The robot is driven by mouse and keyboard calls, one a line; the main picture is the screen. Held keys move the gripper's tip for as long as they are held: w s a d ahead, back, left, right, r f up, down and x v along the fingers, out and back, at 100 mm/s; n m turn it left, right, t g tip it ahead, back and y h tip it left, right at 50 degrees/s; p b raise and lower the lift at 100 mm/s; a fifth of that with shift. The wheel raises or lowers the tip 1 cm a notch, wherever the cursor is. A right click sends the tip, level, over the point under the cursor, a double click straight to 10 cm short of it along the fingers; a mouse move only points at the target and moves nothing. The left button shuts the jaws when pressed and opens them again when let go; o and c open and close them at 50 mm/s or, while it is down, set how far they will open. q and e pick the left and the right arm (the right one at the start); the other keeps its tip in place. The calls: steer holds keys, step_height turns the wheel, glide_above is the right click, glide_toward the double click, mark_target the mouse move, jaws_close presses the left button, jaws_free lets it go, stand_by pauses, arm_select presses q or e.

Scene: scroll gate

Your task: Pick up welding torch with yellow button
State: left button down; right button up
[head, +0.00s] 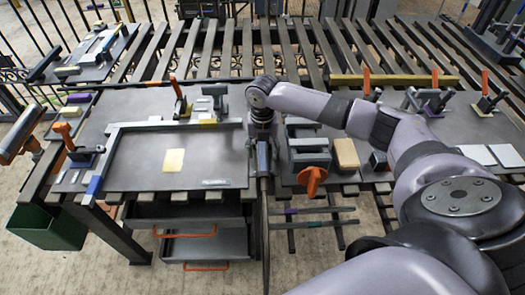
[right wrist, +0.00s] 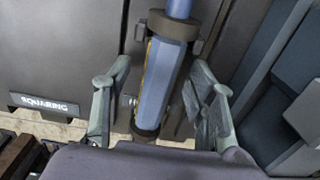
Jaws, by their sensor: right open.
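A welding torch with a blue-grey handle (head: 263,157) lies at the front edge of the table, right of the square frame. A dark cable or hose (head: 265,235) hangs down from it past the edge. My right gripper (head: 263,136) is over the torch, pointing down. In the right wrist view the handle (right wrist: 163,82) runs between the fingers of the right gripper (right wrist: 160,100). The fingers are open, one on each side, with gaps to the handle. A thin yellow strip shows along the handle's left side; a yellow button cannot be made out clearly. My left gripper is not seen.
A metal square frame (head: 120,128) with a yellow note (head: 174,160) is left of the torch. A grey vise-like block with an orange knob (head: 312,180) and a tan block (head: 346,154) stand close on the right. Drawers (head: 205,245) and a green bin (head: 50,230) are below.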

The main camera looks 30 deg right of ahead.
steer(key=shift+f, duration=0.25)
steer(key=shift+c, duration=0.4)
steer(key=shift+r, duration=0.1)
jaws_close()
